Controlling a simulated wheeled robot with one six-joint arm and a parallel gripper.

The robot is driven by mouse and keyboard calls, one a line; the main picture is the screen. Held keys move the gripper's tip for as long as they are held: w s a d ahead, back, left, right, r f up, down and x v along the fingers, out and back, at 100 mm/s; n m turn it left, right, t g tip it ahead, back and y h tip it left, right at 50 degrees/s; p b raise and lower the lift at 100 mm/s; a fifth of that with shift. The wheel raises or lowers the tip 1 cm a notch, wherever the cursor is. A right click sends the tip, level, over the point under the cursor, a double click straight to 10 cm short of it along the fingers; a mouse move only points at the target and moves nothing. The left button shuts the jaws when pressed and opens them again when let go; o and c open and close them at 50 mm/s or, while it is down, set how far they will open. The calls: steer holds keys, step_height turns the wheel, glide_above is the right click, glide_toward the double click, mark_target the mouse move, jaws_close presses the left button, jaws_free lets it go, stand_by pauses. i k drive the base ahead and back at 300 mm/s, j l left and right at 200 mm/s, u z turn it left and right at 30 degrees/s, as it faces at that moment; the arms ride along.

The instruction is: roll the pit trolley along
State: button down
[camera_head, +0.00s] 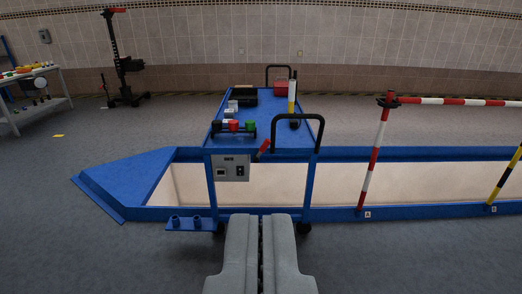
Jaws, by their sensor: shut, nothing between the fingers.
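The pit trolley (225,142) is a blue wheeled frame with a blue top, standing across the long blue-rimmed pit (393,184). A black push handle (297,118) arches over its near end, and a second black handle stands at its far end. A grey control box (231,168) hangs on its near left side. My gripper (260,222) is at the bottom centre, shut and empty. Its fingertips appear just in front of the trolley's lower near side; I cannot tell whether they touch it. A small part of that lower edge is hidden behind them.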

mark_target(225, 152)
steer(key=i+j, duration=0.1)
steer(key=i, duration=0.55)
steer(key=i+j, duration=0.15)
steer(key=i, duration=0.45)
steer(key=i+j, duration=0.1)
steer(key=i, duration=0.55)
steer(key=l+z, duration=0.05)
